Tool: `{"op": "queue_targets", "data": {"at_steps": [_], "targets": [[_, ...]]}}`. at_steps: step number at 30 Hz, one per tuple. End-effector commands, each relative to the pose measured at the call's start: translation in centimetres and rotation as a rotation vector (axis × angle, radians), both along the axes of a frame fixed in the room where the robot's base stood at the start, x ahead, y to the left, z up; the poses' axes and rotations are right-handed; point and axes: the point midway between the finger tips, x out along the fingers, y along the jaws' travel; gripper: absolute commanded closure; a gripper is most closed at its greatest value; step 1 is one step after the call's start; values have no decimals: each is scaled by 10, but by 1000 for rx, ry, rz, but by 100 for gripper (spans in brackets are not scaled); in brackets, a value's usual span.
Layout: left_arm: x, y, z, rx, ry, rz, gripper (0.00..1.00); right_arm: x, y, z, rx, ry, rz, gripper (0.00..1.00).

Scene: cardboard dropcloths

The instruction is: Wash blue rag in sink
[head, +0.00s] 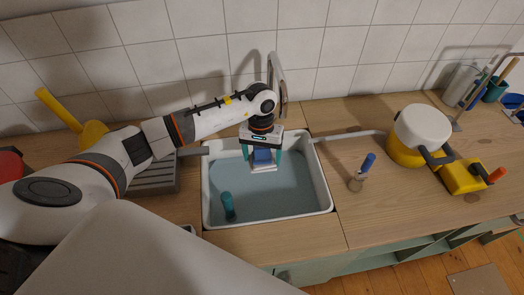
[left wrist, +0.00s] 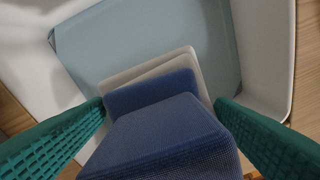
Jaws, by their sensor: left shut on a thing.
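The blue rag (head: 262,157) is folded and held between the teal fingers of my left gripper (head: 263,160), over the back middle of the sink (head: 213,212). In the left wrist view the rag (left wrist: 165,130) fills the space between both fingers (left wrist: 160,115). A pale layer (left wrist: 155,68) shows just beyond the rag; I cannot tell whether it is part of it. The sink is white-rimmed with a blue-grey inside. I cannot tell whether the rag touches water. My right gripper is not in view.
A teal cylinder (head: 228,206) stands in the sink's front left. The faucet (head: 280,75) rises behind. A grey rack (head: 155,180) lies left of the sink. A blue-handled item (head: 363,170) and a yellow-and-white appliance (head: 422,135) stand on the right counter.

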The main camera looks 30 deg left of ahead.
Motion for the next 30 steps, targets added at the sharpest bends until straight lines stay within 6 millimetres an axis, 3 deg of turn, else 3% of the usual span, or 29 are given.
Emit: {"op": "queue_targets", "data": {"at_steps": [6,30], "targets": [[0,-1,-39,-1,1,0,34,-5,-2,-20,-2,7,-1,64],[0,0,-164,0,-1,0,35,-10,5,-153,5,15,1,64]]}}
